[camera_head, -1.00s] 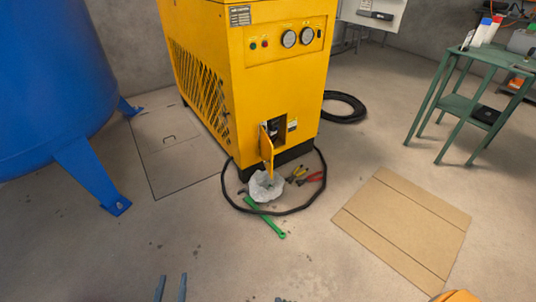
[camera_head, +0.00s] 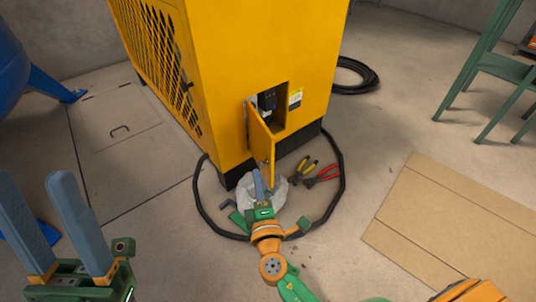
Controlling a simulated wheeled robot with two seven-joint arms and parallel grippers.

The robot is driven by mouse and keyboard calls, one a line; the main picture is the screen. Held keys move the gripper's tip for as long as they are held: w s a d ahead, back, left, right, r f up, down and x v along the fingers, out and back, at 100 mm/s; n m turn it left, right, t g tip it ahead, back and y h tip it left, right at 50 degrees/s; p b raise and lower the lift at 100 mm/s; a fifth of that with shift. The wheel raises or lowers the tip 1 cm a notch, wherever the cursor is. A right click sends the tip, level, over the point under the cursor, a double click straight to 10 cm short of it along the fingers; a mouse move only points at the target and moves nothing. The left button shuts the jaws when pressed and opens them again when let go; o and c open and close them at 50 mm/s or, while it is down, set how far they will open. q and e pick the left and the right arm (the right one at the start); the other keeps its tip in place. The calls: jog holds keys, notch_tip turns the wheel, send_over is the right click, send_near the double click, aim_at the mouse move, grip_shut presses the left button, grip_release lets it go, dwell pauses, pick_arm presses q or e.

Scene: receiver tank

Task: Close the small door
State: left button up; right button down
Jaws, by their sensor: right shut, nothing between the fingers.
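The small door (camera_head: 262,146) is a yellow panel low on the front of the yellow machine (camera_head: 262,45). It stands open, hinged at the left edge of a dark opening (camera_head: 275,110) with a black part inside. My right gripper (camera_head: 259,176) is shut and empty, its fingers pointing up at the lower part of the door. I cannot tell whether they touch it. My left gripper (camera_head: 32,205) is at the lower left with its two blue-grey fingers spread, away from the door.
A black hose (camera_head: 342,175) loops on the floor around a pale rag (camera_head: 277,192), red-handled pliers (camera_head: 322,176) and a yellow-handled tool (camera_head: 304,168). Flat cardboard (camera_head: 450,225) lies right. A green table (camera_head: 500,70) stands back right; a blue tank (camera_head: 12,60) is left.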

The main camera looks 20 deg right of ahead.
aim_at(268, 156)
jog(key=shift+w+d+f, duration=0.1)
jog(key=shift+w+d, duration=0.75)
jog(key=shift+w, duration=0.35)
jog(key=shift+w+d+r, duration=0.1)
jog(key=shift+w+d, duration=0.75)
jog(key=shift+w, duration=0.3)
jog(key=shift+w+d+f, duration=0.1)
jog(key=shift+w+d, duration=0.75)
jog(key=shift+w, duration=0.35)
jog(key=shift+d, duration=0.15)
